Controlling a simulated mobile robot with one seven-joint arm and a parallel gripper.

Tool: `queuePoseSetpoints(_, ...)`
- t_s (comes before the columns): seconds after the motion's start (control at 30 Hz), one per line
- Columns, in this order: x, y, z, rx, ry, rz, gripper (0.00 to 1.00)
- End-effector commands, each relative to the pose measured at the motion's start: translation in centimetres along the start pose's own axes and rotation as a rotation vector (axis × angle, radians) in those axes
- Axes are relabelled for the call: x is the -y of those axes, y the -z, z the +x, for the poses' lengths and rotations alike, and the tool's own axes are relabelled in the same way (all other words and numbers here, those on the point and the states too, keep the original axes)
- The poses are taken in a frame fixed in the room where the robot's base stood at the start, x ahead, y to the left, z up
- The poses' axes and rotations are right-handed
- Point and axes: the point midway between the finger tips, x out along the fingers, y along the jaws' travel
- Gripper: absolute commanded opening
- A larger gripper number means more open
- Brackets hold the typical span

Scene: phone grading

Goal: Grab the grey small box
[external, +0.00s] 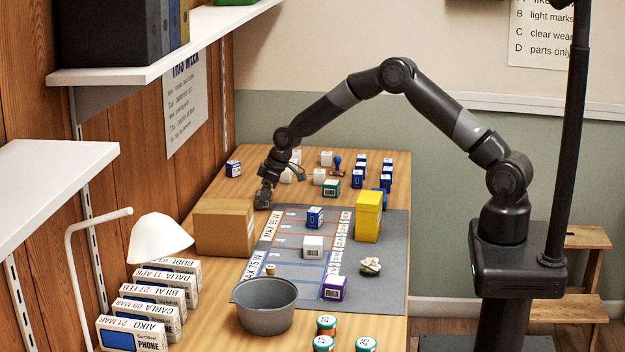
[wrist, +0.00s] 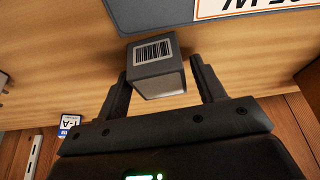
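The grey small box (wrist: 153,68), with a white barcode label on one face, stands on the wooden table in the wrist view. My gripper (wrist: 159,72) is open, with one finger on each side of the box. A narrow gap shows at the right finger; at the left finger I cannot tell whether it touches. In the external view my gripper (external: 265,192) points down at the table behind the cardboard box.
The cardboard box (external: 224,229) stands close in front of my gripper. The grey mat (external: 385,295) lies to the right, holding a yellow box (external: 368,217) and several small boxes. White boxes (external: 298,158) stand behind. A blue-and-white box (wrist: 69,125) shows in the wrist view.

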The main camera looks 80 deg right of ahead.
Motion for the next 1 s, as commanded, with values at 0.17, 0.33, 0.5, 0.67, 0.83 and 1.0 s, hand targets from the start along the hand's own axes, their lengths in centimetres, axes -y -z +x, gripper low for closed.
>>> queuePoseSetpoints(0.17, 0.0, 0.0, 0.0, 0.0, 0.0, 0.0, 0.48)
queuePoseSetpoints(0.33, 0.0, 0.0, 0.0, 0.0, 0.0, 0.0, 0.34)
queuePoseSetpoints(0.5, 0.0, 0.0, 0.0, 0.0, 0.0, 0.0, 0.22)
queuePoseSetpoints(0.67, 0.0, 0.0, 0.0, 0.0, 0.0, 0.0, 0.22)
queuePoseSetpoints(0.83, 0.0, 0.2, -0.5, -0.001, 0.0, 0.0, 0.22)
queuePoseSetpoints(1.0, 0.0, 1.1, -2.4, -0.002, -0.001, -0.001, 0.22)
